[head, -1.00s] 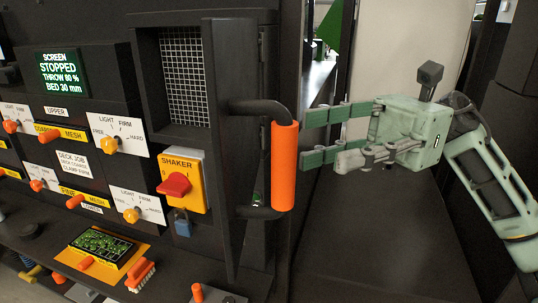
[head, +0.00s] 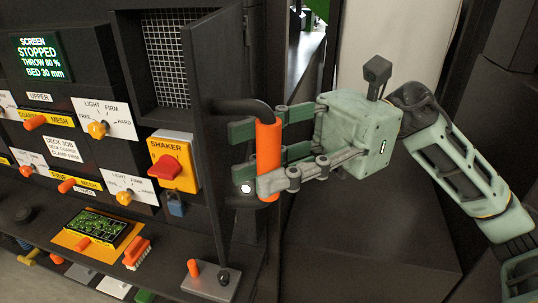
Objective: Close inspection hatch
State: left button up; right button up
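The inspection hatch (head: 222,130) is a dark panel standing open, swung out toward me beside the mesh opening. Its orange bar handle (head: 268,148) is upright on curved dark mounts. My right gripper (head: 245,160) reaches in from the right at the handle. Its green finger pads pass behind the orange bar, and a grey finger crosses in front of its lower end. The fingers look spread apart, with the bar between them; firm contact cannot be made out. The handle's lower mount is mostly hidden by the gripper. My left gripper is out of view.
The control panel on the left has a lit screen (head: 42,58), a red shaker switch (head: 166,167) and several orange knobs. A ledge below holds a brush (head: 137,252) and a plate with an orange peg (head: 193,268). Dark floor lies open right of the hatch.

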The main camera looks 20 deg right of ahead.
grip_shut()
jog(key=shift+a+t, duration=0.2)
jog(key=shift+t, duration=0.1)
